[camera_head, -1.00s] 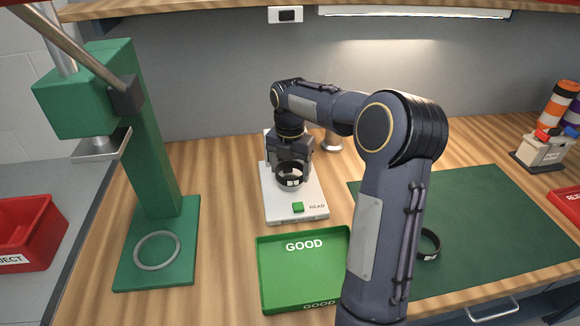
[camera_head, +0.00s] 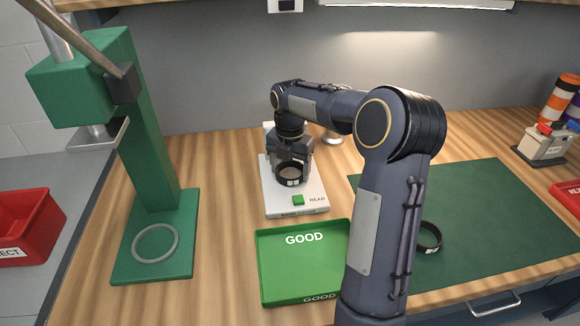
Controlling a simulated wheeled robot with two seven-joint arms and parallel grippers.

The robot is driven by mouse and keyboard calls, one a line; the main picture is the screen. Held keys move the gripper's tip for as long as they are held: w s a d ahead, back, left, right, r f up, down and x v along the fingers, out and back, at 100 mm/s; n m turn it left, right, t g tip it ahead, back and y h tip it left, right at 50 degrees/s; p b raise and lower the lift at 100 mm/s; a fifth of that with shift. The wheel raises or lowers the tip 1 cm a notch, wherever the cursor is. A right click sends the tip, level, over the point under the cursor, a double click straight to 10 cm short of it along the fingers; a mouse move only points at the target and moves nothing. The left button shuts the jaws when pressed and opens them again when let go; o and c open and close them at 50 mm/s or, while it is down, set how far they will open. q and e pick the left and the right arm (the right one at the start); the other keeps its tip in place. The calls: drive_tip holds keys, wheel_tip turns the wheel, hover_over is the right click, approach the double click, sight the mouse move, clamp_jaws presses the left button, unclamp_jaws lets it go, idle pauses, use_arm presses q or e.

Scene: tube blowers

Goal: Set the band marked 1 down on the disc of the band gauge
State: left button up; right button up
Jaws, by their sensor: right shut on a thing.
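My right gripper (camera_head: 291,166) points down over the white band gauge (camera_head: 312,206) and is shut on a dark band (camera_head: 289,181) with a small white label. The number on the label is too small to read. The band is low over the gauge, behind its green READ button (camera_head: 298,200). The disc is hidden by the band and gripper, so I cannot tell whether the band touches it. My left gripper is not in view.
A green GOOD tray (camera_head: 290,262) lies in front of the gauge. A green press (camera_head: 150,210) with a grey ring (camera_head: 155,243) stands left. Another dark band (camera_head: 430,238) lies on the green mat (camera_head: 490,220). A red bin (camera_head: 28,222) is at far left.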

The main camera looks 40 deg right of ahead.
drive_tip(key=shift+f, duration=0.1)
drive_tip(key=o, duration=1.1)
drive_tip(key=shift+c, duration=0.2)
wheel_tip(320, 180, up, 8)
drive_tip(key=shift+f+p, duration=0.1)
drive_tip(key=shift+p, duration=0.25)
